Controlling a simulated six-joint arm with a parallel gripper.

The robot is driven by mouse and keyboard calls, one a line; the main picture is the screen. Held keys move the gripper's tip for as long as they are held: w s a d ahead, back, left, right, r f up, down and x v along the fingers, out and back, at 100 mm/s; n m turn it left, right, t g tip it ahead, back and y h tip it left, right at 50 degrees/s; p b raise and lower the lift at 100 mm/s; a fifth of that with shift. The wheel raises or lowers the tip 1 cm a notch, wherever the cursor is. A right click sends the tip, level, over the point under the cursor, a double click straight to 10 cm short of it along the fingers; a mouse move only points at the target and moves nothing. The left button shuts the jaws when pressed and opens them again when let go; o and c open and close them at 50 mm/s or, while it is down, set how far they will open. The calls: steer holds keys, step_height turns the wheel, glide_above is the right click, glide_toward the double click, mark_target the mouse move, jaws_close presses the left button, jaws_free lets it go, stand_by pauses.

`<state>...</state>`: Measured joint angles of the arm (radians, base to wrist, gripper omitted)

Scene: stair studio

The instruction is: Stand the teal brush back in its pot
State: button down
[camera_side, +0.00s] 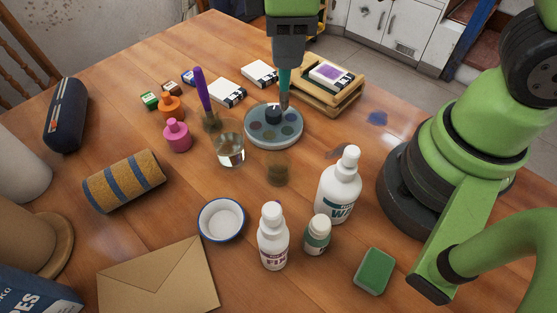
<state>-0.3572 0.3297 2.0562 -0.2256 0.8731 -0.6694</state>
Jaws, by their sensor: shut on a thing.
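My gripper (286,60) is shut on the teal brush (284,80) and holds it upright, with its tip pointing down. The brush tip is over the far right part of the round grey palette (258,140); I cannot tell whether it touches. A small brownish, see-through pot (278,170) stands in front of the palette and looks empty. A similar pot (211,122) to the left has a purple brush (202,88) standing in it.
A clear glass (230,150) stands between the pots. White bottles (339,188) stand at the front right, near a white bowl (221,221). Ink bottles (177,136) stand at left. A wooden tray (336,104) with a stamp pad lies at back right.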

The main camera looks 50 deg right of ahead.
mark_target(281, 107)
steer(key=s+a+n, duration=0.3)
steer(key=a+n, duration=0.2)
step_height(281, 107, down, 10)
steer(key=shift+s+r+n, duration=0.15)
steer(key=shift+r+n, duration=0.1)
steer(key=shift+n, duration=0.15)
steer(key=shift+f, duration=0.1)
steer(key=c, duration=1.1)
jaws_free()
